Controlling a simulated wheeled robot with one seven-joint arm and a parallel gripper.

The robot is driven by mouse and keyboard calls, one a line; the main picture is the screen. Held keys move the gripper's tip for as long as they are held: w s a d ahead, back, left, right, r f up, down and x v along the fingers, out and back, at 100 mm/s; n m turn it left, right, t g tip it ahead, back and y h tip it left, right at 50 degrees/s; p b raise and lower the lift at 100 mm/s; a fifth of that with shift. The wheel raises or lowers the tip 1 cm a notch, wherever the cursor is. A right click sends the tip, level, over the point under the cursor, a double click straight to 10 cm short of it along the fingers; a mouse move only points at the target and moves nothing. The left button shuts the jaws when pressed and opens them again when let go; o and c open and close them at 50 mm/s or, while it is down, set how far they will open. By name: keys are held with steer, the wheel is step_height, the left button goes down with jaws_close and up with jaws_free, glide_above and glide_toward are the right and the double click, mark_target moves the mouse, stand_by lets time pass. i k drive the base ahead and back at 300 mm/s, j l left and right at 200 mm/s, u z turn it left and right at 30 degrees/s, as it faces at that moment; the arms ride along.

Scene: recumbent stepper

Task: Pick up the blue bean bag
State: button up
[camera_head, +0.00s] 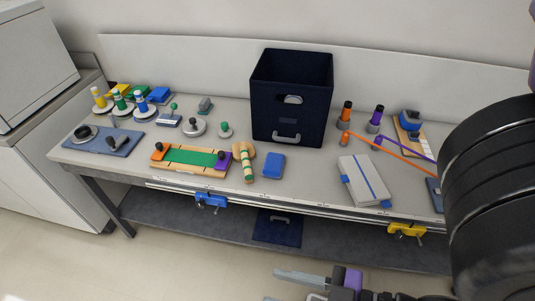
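A small blue rounded pad (274,165), which looks like the blue bean bag, lies flat near the front middle of the table. It is right of a wooden piece with green bands (244,160) and in front of the dark blue bin. Another blue block-like thing (158,95) is at the back left; I cannot tell exactly what it is. My gripper (271,286) shows at the bottom edge, in front of the table and apart from the pad. Its two grey fingers are spread with nothing seen between them; the lower one is partly cut off.
The dark blue bin (287,120) stands at the back middle. A grey notebook (363,181) is right of the pad, with bare tabletop between. A green-centred board (190,158) is to the left. Blue (211,200) and yellow (407,231) clamps sit on the front edge.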

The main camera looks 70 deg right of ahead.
mark_target(274, 162)
steer(key=z, duration=1.15)
